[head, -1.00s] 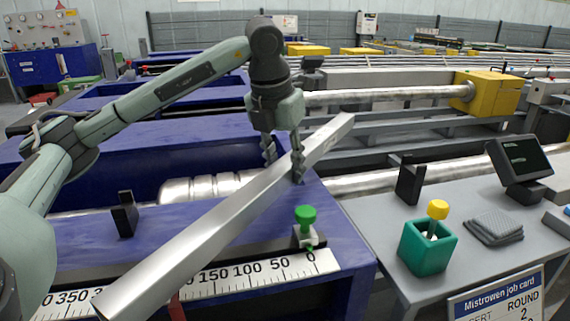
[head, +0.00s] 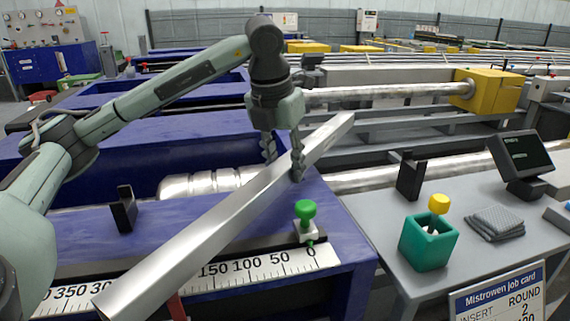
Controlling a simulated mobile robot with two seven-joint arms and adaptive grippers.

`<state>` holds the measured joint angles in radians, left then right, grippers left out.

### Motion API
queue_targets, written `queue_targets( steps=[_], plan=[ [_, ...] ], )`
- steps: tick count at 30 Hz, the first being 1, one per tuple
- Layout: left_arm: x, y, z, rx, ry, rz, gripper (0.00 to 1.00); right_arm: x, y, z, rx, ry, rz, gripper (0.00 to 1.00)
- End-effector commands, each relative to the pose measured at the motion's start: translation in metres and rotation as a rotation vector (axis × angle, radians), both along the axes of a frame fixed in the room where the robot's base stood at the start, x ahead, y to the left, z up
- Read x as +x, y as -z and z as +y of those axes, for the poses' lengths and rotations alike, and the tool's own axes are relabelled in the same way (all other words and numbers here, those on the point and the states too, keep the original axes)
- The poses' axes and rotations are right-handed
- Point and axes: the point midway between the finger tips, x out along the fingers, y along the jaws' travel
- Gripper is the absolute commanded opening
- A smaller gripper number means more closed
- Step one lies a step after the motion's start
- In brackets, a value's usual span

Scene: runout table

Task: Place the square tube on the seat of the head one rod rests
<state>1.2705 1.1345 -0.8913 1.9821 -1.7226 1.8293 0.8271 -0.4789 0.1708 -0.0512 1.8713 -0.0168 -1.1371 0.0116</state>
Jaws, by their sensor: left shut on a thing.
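The square tube (head: 205,235) is a long bare-metal bar. It slants from the lower left front up to the upper right. My left gripper (head: 283,167) points down with its fingers on either side of the tube, right of the tube's middle, and is shut on it. The tube crosses above the blue table and its scale; its front end hangs over the scale. One black rod rest (head: 124,211) stands on the blue table at left, another (head: 410,177) on the grey table at right. Both are apart from the tube. My right gripper is out of view.
A green knob on a small stop (head: 306,220) stands at the scale's zero end, close to the tube. A green box (head: 428,243), a grey cloth (head: 497,223) and a dark screen (head: 519,160) are on the grey table. A silver bar (head: 205,186) lies behind the tube.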

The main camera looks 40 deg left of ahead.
Motion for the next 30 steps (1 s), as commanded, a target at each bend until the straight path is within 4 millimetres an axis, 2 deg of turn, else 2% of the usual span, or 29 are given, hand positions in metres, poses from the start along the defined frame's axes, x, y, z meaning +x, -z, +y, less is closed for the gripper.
queue_targets(
  steps=[30],
  plan=[
    [0.001,0.012,0.0,-0.001,0.0,-0.005,0.0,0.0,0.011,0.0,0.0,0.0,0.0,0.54]
  ],
)
